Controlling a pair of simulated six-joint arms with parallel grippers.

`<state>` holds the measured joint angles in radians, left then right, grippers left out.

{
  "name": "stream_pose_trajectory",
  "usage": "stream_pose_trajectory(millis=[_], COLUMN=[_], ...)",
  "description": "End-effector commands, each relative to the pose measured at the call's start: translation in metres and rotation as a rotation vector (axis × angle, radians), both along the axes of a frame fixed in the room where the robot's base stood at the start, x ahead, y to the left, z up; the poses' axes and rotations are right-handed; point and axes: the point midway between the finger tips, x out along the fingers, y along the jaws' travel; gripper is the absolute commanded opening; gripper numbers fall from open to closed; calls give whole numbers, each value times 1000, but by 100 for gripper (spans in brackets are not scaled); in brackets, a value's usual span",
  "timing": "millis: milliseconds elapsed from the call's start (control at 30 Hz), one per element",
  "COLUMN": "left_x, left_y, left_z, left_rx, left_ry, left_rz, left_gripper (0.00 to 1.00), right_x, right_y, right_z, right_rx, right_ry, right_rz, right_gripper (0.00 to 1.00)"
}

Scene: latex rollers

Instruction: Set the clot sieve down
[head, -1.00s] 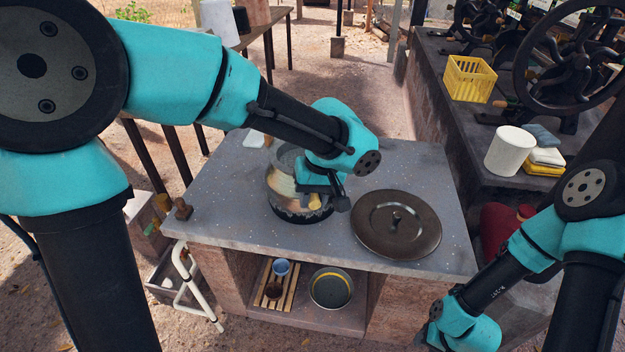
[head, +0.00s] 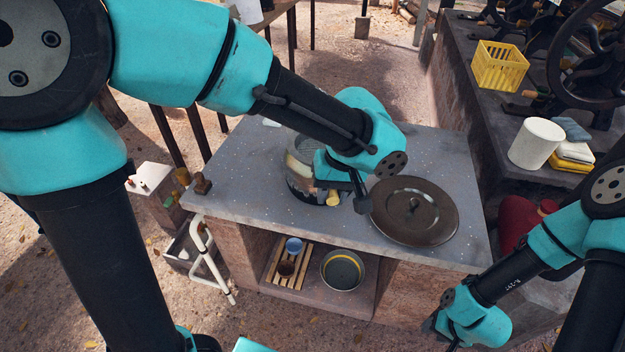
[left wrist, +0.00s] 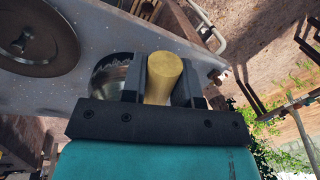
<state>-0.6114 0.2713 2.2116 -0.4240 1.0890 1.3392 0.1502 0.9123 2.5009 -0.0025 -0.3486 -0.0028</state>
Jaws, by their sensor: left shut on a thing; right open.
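My left gripper (head: 340,193) is shut on the pale wooden handle (head: 333,198) of the clot sieve. The handle also shows between the jaws in the left wrist view (left wrist: 163,78). The gripper is at the front right side of a round see-through vessel (head: 297,187) on the grey speckled worktop (head: 240,190). The sieve's head is hidden behind my gripper and arm, so I cannot tell whether it touches the vessel or worktop. My right gripper (head: 436,325) is open and empty, low in front of the worktop's right end.
A dark round lid (head: 414,211) with a knob lies right of the vessel. A shelf below holds a slatted rack (head: 286,264) and a round pan (head: 343,270). The right bench carries a white tub (head: 536,143) and yellow crate (head: 499,65). The worktop's left part is fairly clear.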

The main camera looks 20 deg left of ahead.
Motion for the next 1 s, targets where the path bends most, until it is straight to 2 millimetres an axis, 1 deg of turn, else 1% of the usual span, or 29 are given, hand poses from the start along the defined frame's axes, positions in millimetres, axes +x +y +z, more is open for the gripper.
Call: stream_pose_trajectory(millis=[133,233,367,467,600,667,700,767,800,867,900,967,1000], left_x=[5,17,44,73,115,133,144,160,172,191,203,219,228], left_y=[1,5,16,29,57,70,79,95,106,124,136,154,166], left_z=[1,3,9,14,22,25,27,30,29,26,25,23,23], left_rx=[-2,-6,-13,-17,-15,-11,-9,-2,1,0,0,0,0], left_ry=[-1,-1,-3,-4,-5,-6,-5,-3,0,-1,-1,-1,0], left_rz=[-9,-36,-102,-175,-286,-334,-366,-412,-425,-403,-391,-376,-367], left_gripper=[0,0,0,0,0,0,0,0,0,0,0,0,0], right_x=[0,0,0,0,0,0,0,0,0,0,0,0,0], right_y=[0,0,0,0,0,0,0,0,0,0,0,0,0], right_z=[0,0,0,0,0,0,0,0,0,0,0,0,0], right_rx=[0,0,0,0,0,0,0,0,0,0,0,0,0], right_ry=[0,0,0,0,0,0,0,0,0,0,0,0,0], right_rz=[0,0,0,0,0,0,0,0,0,0,0,0,0], right_gripper=[43,43,43,43,43,43,43,43,43,43,43,43,43])
